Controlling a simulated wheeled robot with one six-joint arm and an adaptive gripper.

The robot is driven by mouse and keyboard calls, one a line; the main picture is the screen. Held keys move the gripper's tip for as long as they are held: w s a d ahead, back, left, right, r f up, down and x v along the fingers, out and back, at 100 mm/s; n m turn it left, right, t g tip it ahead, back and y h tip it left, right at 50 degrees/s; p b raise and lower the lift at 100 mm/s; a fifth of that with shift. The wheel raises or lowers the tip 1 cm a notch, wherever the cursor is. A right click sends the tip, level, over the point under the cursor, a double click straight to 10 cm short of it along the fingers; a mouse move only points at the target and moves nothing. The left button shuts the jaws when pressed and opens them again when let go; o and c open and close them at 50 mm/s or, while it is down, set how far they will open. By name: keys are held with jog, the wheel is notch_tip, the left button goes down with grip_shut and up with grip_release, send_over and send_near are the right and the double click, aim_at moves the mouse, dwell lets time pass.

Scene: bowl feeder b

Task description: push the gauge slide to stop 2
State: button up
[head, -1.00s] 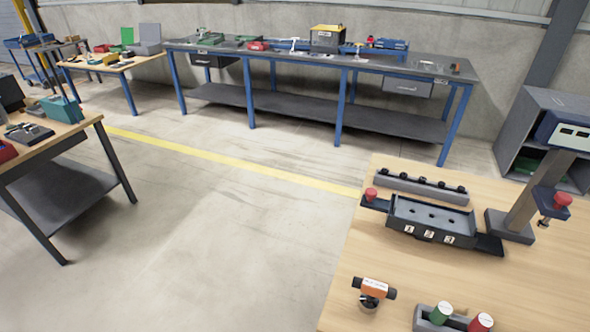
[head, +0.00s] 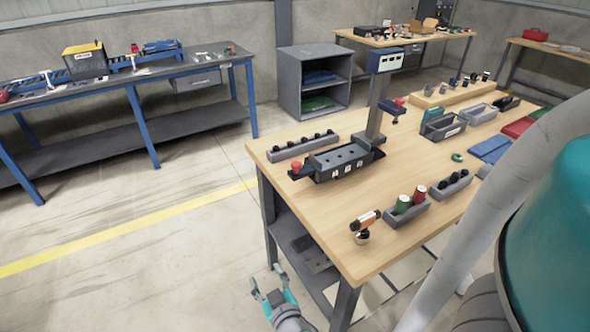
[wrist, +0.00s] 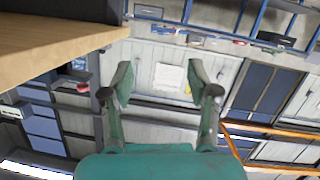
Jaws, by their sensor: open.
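The gauge fixture (head: 340,155) is a dark block with white number tags on its front, standing on the wooden workbench (head: 400,155). A dark slide with a red knob (head: 296,166) sticks out at its left end. The tags are too small to read surely, and which stop the slide is at cannot be told. My gripper (head: 265,276) is low in front of the bench's left edge, well apart from the fixture. In the wrist view my gripper (wrist: 160,80) is open, with nothing between its fingers. The fixture is not clear in the wrist view.
A post with a display head (head: 385,62) stands at the fixture's right. A grey rack (head: 301,144) lies behind it. An orange-and-black tool (head: 364,222) and a holder with green and red cylinders (head: 408,212) stand in front. The floor left of the bench is clear.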

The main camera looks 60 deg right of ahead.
jog(key=w+d+r+m+g+h, duration=0.3)
jog(key=w+d+r+m+h, duration=0.15)
jog(key=d+r, duration=0.4)
jog(key=m+g+h, duration=0.4)
jog(key=m+g, duration=0.1)
jog(key=m, duration=0.1)
send_near(295, 167)
jog(key=d, duration=0.1)
jog(key=x, duration=1)
jog(key=shift+w+d, duration=0.2)
jog(key=shift+d, duration=0.1)
grip_shut()
